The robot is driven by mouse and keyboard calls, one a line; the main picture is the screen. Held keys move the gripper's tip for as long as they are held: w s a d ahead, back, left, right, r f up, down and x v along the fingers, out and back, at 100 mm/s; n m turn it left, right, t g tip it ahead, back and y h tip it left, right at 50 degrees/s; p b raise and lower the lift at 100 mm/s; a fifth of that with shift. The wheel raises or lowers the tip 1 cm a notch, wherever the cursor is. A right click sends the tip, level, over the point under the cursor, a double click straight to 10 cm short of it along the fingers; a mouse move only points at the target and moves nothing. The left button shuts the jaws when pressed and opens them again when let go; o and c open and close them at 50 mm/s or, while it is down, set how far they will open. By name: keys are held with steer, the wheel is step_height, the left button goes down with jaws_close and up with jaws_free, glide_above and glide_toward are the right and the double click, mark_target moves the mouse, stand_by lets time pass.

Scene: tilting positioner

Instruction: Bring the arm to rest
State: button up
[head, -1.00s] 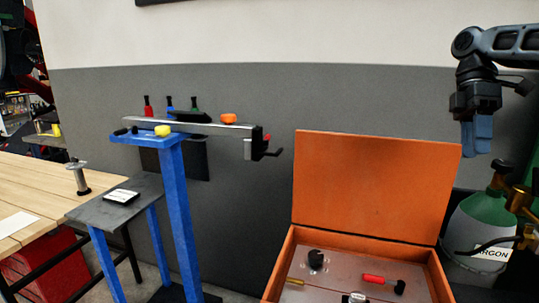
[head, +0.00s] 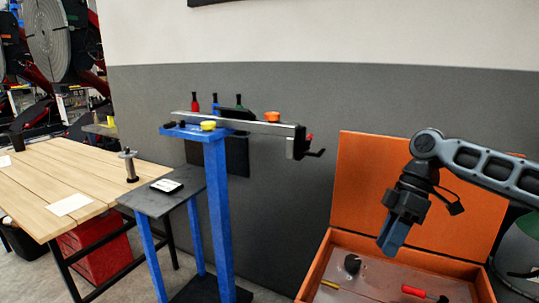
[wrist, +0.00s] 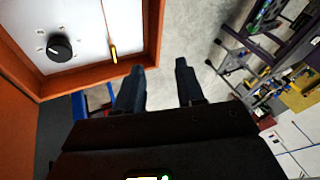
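My gripper (head: 392,240) hangs from my arm at the right of the head view, pointing down, in front of the raised lid (head: 360,185) of an orange box. In the wrist view my gripper (wrist: 158,85) shows two dark fingers apart, with only floor between them and nothing held. The gripper is clear of the box's contents.
The open orange box (head: 322,265) holds a black knob (head: 352,264), a yellow-handled tool (head: 330,284) and a red-handled tool (head: 414,291). A blue stand (head: 217,215) carries a metal beam (head: 240,124). A wooden table (head: 85,180) stands at left.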

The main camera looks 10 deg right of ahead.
steer(key=s+a+f+t+y, duration=0.15)
steer(key=a+f, duration=0.25)
steer(key=a, duration=0.7)
steer(key=a+f+t+y, duration=0.1)
steer(key=a+f+y, duration=0.25)
steer(key=a, duration=0.85)
steer(key=s+a+f+m+t+y, duration=0.1)
steer(key=s+a+m+t, duration=0.25)
steer(key=a, duration=0.35)
steer(key=s+a+m+t+y, duration=0.2)
steer(key=s+a+m+t, duration=0.15)
steer(key=a, duration=0.25)
steer(key=s+d+f+m+t+h, duration=0.3)
steer(key=s+d+m+t+h, duration=0.15)
steer(key=s+d, duration=0.4)
steer(key=s+d+f+m+t+h, duration=0.3)
steer(key=s+d+f+m+h, duration=0.15)
steer(key=s, duration=0.75)
steer(key=s+d+r+n+h, duration=0.1)
steer(key=s+d+r+h, duration=0.1)
steer(key=s+d+r, duration=0.3)
steer(key=s+d+r+n+h+b, duration=0.1)
steer(key=s+d+r+h, duration=0.1)
steer(key=s+d+r, duration=0.3)
steer(key=s+d, duration=0.4)
steer(key=s, duration=0.4)
steer(key=shift+d+r+t, duration=0.15)
steer(key=shift+d+t, duration=0.15)
steer(key=shift+d, duration=0.1)
